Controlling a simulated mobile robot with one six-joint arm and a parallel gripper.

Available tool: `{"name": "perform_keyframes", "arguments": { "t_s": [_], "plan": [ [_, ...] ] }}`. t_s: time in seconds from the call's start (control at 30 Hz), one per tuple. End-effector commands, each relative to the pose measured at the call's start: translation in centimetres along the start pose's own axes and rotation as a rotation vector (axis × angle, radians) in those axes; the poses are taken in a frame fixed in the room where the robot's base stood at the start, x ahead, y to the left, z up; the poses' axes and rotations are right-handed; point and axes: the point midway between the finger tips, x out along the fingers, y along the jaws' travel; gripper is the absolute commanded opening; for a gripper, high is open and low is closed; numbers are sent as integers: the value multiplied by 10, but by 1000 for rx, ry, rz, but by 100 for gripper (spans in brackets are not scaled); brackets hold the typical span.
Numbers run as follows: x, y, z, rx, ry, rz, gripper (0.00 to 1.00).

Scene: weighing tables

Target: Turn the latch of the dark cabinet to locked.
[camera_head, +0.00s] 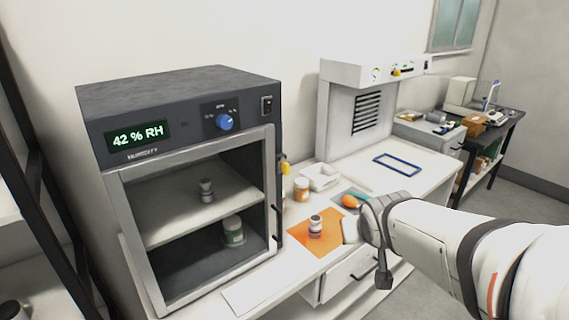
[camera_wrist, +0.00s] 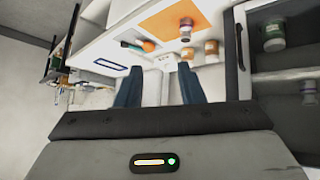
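The dark cabinet (camera_head: 190,88) stands at the left in the head view, with a lit display reading 42 % RH. Its framed front door (camera_head: 269,190) looks closed, with a dark handle (camera_head: 277,226) at the right edge. A small yellow latch (camera_head: 284,166) shows at the cabinet's right side, above the handle; its exact setting is too small to tell. In the wrist view the cabinet's handle (camera_wrist: 239,46) is at the right; the latch does not show. My gripper (camera_wrist: 160,90) has its two blue fingers apart with nothing between them, right of the cabinet and away from the latch.
An orange mat (camera_head: 303,242) with a small jar (camera_head: 315,226) lies beside the cabinet. An orange-brown jar (camera_head: 301,189), a white tray (camera_head: 322,177) and a blue frame (camera_head: 397,164) are on the white bench. Jars stand inside the cabinet. The air in front of the door is clear.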

Motion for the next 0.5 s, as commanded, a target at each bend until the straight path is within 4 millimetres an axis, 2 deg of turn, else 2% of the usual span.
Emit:
{"name": "perform_keyframes", "arguments": {
  "t_s": [0.03,0.1,0.3,0.4,0.5],
  "plan": [
    [15,1,-17,-14,65,-3,35],
    [32,-1,-44,-38,171,-20,35],
    [68,-26,-105,-104,457,-159,35],
    [81,-45,-125,-130,582,-272,35],
    [87,-65,-136,-145,685,-399,35]
  ]
}}
